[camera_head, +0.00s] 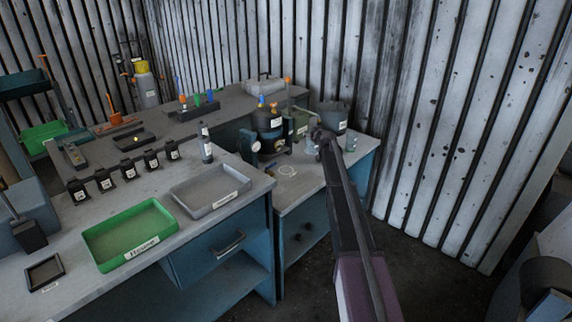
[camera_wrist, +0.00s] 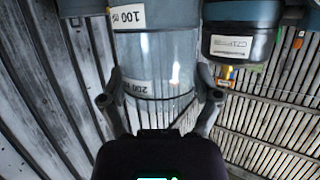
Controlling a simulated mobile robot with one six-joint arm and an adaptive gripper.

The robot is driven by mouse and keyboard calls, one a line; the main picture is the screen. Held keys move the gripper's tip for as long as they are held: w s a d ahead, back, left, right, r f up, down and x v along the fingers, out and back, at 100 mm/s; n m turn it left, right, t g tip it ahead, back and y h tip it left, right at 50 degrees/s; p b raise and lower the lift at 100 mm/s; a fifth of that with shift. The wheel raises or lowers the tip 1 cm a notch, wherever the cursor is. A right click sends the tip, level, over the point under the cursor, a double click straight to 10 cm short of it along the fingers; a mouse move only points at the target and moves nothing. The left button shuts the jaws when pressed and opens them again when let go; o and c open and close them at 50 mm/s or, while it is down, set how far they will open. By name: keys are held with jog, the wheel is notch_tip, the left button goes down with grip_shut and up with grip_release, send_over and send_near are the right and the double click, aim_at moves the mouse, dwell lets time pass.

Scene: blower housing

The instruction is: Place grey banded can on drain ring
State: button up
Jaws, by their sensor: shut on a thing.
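In the wrist view, a glassy grey cylinder (camera_wrist: 158,62) with white number labels stands between the fingers of my gripper (camera_wrist: 160,95), which is shut on it. I cannot tell for sure that it is the grey banded can. In the head view, my gripper (camera_head: 319,133) is at the back right, above the lower bench and close to the wall. A small pale cylinder (camera_head: 311,146) shows just below it, and another (camera_head: 350,142) shows right of my arm. A thin pale ring (camera_head: 287,171), likely the drain ring, lies flat on the bench, left of and nearer than my gripper.
A dark blower-like unit (camera_head: 268,128) stands left of my gripper, and a grey bucket (camera_head: 335,118) stands behind it. A green tray (camera_head: 130,235) and a grey tray (camera_head: 210,190) lie on the nearer bench (camera_head: 75,285).

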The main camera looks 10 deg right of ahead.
notch_tip(320, 180, up, 26)
jog(key=p, duration=2.4)
jog(key=shift+p, duration=0.35)
